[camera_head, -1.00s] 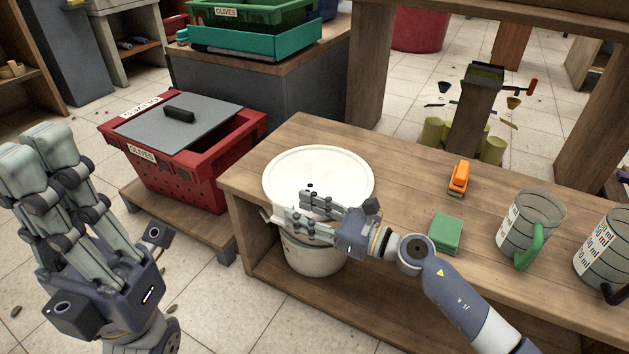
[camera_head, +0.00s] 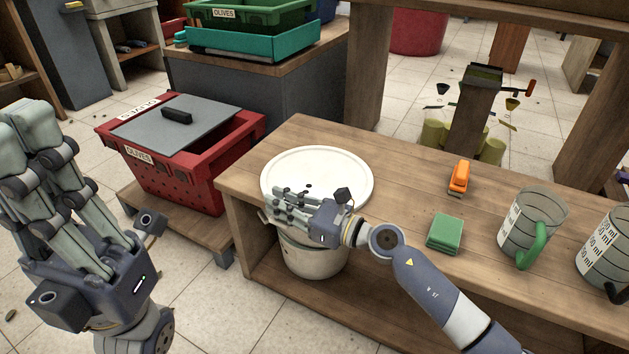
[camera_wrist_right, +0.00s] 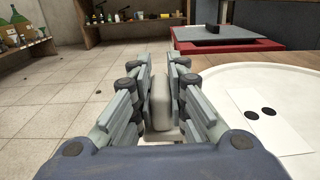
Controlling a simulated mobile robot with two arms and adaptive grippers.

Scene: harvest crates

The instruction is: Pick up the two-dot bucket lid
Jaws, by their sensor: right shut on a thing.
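The two-dot bucket lid (camera_head: 330,172) is a wide, round white disc with a raised rim, lying level over a white bucket (camera_head: 315,262) at the bench's left front. Its white label with two black dots (camera_wrist_right: 258,113) shows in the right wrist view. My right gripper (camera_head: 280,205) is at the lid's near left edge, its fingers shut on a pale upright part (camera_wrist_right: 160,112) of it; the fingers hide the exact contact. My left gripper (camera_head: 25,125) is raised at the far left, away from the lid, fingers pointing up; its finger gap is not clear.
The wooden bench (camera_head: 400,195) also holds an orange stapler-like tool (camera_head: 460,177), a green block (camera_head: 444,232) and measuring jugs (camera_head: 531,225). A red olive crate (camera_head: 180,180) with a grey lid stands left of the bench. Tiled floor lies open between crate and left arm.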

